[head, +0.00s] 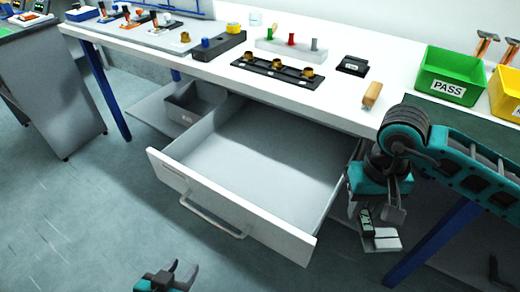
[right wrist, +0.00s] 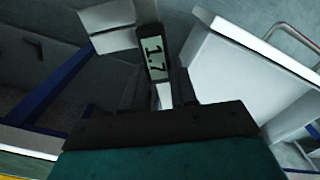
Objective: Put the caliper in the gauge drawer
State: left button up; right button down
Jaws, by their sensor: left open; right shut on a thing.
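The caliper (head: 366,220) is in my right gripper (head: 381,212), which is shut on it just right of the open drawer, outside its side wall. In the right wrist view, the caliper (right wrist: 155,58) has a dark body and a display reading 1.7; its far end is cut off by the picture edge. The drawer (head: 225,212) under the bench is pulled out, with a white front, a bar handle and a pale, empty interior. The drawer also shows in the right wrist view (right wrist: 235,80). My left gripper (head: 176,277) is open and empty, low in front of the drawer.
The white bench (head: 200,70) above the drawer carries a dark strip with brass parts (head: 277,72), a wooden-handled tool (head: 372,95) and a green PASS bin (head: 452,75). A grey bin (head: 195,103) sits on the shelf below. A blue leg (head: 432,243) stands right of my right gripper.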

aim_at(265, 161)
jog(key=i+j, duration=0.15)
jog(key=j, duration=0.25)
jog(key=i+j, duration=0.1)
jog(key=j, duration=0.25)
jog(key=i+j, duration=0.55)
jog(key=i, duration=0.15)
